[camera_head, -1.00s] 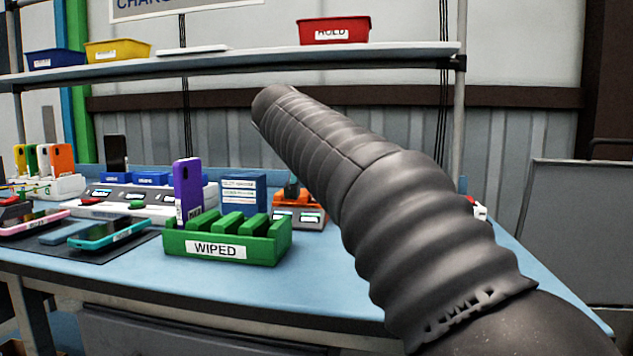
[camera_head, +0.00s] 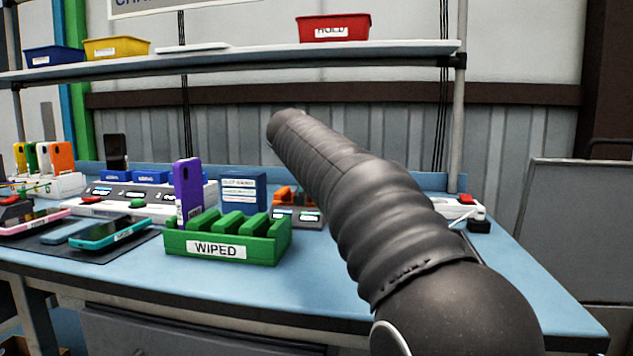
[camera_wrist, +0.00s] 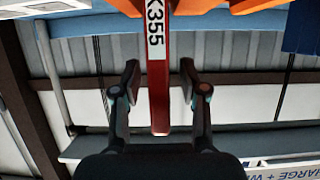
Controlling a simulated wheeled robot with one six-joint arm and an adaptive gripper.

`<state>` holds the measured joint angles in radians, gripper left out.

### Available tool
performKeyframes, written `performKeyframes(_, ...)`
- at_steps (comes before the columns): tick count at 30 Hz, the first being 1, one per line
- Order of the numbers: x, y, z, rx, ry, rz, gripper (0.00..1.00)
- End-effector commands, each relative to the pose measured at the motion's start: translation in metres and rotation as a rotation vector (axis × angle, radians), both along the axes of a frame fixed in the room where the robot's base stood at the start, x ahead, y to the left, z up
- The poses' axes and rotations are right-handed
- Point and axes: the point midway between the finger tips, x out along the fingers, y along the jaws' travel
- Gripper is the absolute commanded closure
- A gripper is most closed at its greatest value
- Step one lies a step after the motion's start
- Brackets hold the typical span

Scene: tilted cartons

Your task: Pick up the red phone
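The red phone (camera_wrist: 160,105) shows in the wrist view as a narrow upright red slab with a white label strip. One end meets an orange and red holder (camera_wrist: 215,8) at the picture's top. My gripper (camera_wrist: 160,82) is open, with one finger on each side of the phone and a visible gap on both sides. In the head view I cannot make out the phone or my gripper; my arm covers that part of the bench.
A green WIPED rack (camera_head: 270,245) holds a purple phone (camera_head: 187,190) at its left. A blue box (camera_head: 243,192) stands behind it. More phones lie on a dark mat (camera_head: 75,250) at left. A white device (camera_head: 455,208) stands at right. A shelf (camera_head: 250,62) spans above.

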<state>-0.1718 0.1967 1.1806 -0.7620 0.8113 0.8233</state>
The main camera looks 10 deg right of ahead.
Motion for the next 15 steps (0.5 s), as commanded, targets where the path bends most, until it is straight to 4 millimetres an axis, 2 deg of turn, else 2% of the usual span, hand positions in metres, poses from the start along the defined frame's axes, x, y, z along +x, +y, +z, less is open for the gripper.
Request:
performKeyframes(1,0.0,0.0001,-0.0002,0.0,0.0,0.0,0.73)
performKeyframes(4,-0.0001,0.0002,-0.0001,0.0,0.0,0.0,0.98)
performKeyframes(5,-0.0002,0.0001,-0.0001,0.0,0.0,0.0,1.0)
performKeyframes(15,-0.0004,0.0,0.001,0.0,-0.001,0.0,1.0)
